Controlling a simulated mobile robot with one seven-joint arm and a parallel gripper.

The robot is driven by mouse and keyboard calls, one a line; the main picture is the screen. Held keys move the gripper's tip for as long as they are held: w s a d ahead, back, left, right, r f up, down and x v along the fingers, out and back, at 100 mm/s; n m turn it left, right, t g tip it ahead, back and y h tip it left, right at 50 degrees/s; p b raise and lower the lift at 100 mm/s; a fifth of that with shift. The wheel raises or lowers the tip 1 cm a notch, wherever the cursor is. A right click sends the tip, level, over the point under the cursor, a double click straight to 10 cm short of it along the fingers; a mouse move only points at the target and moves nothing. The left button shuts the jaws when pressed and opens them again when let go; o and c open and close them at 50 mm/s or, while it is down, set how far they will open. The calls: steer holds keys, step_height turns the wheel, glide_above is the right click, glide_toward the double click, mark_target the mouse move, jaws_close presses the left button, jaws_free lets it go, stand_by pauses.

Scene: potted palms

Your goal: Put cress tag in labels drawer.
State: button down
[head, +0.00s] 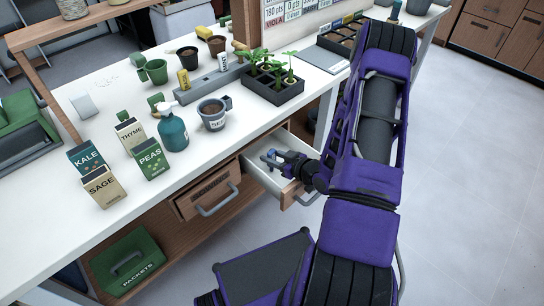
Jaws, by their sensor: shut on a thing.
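My gripper (268,158) is over the white inside of an open drawer (259,177) under the bench. The fingertips are inside the drawer's outline; I cannot tell whether the piece touches the drawer floor. My wrist hides part of the drawer's right side and front, and I see no readable drawer label.
A closed wooden drawer (208,190) is to the left. On the bench (75,225) stand seed packets, a teal spray bottle (172,131), a grey mug (213,114), a grey tag rack (212,84) and a black seedling tray (272,88). A green packets box (126,262) is below. The right floor is clear.

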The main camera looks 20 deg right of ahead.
steer(key=shift+s+f, duration=0.25)
steer(key=shift+f, duration=0.45)
steer(key=c, duration=0.5)
jaws_free()
steer(key=shift+f, duration=0.15)
steer(key=shift+s, duration=0.1)
steer(key=shift+d+r, duration=0.1)
steer(key=shift+r, duration=0.15)
steer(key=v, duration=0.4)
steer(key=r+p+v, duration=0.1)
steer(key=v, duration=0.7)
steer(key=shift+w+r+p, duration=0.2)
steer(key=shift+w+p, duration=0.1)
steer(key=shift+w, duration=0.05)
